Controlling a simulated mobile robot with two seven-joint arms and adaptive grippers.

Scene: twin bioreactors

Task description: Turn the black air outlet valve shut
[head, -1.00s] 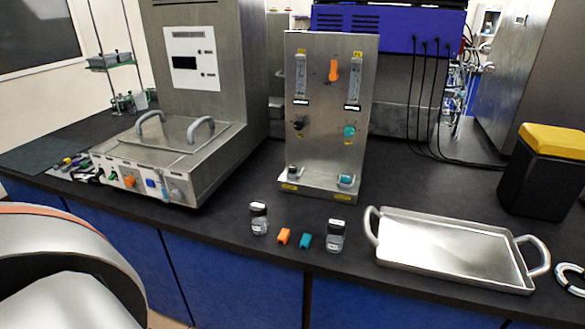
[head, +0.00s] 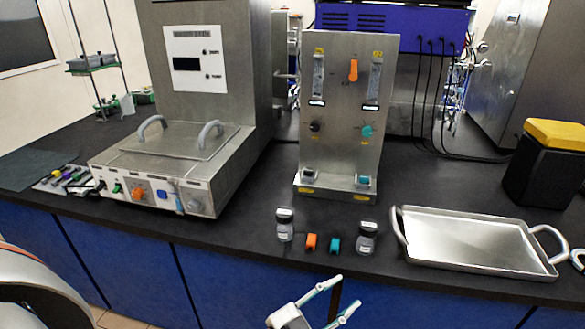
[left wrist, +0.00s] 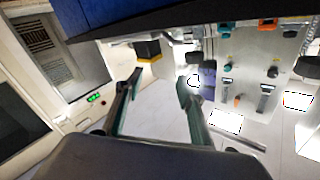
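The upright steel panel (head: 341,150) stands on the black bench. A black knob (head: 315,126) sits at its middle left, and a teal knob (head: 367,130) at its middle right. Which way the black knob is turned is too small to tell. The panel shows upside down in the left wrist view, with the black knob (left wrist: 272,72) right of the teal one (left wrist: 228,68). My left gripper (head: 345,294) is open and empty, low in front of the bench and apart from the panel. Its two fingers (left wrist: 159,82) are spread in the left wrist view. My right gripper is not in view.
Two small bottles (head: 285,225) (head: 367,238), an orange cap (head: 311,242) and a teal cap (head: 335,245) stand before the panel. A steel tray (head: 478,240) lies right. A steel unit with handles (head: 180,150) stands left. An orange knob (head: 353,70) is high on the panel.

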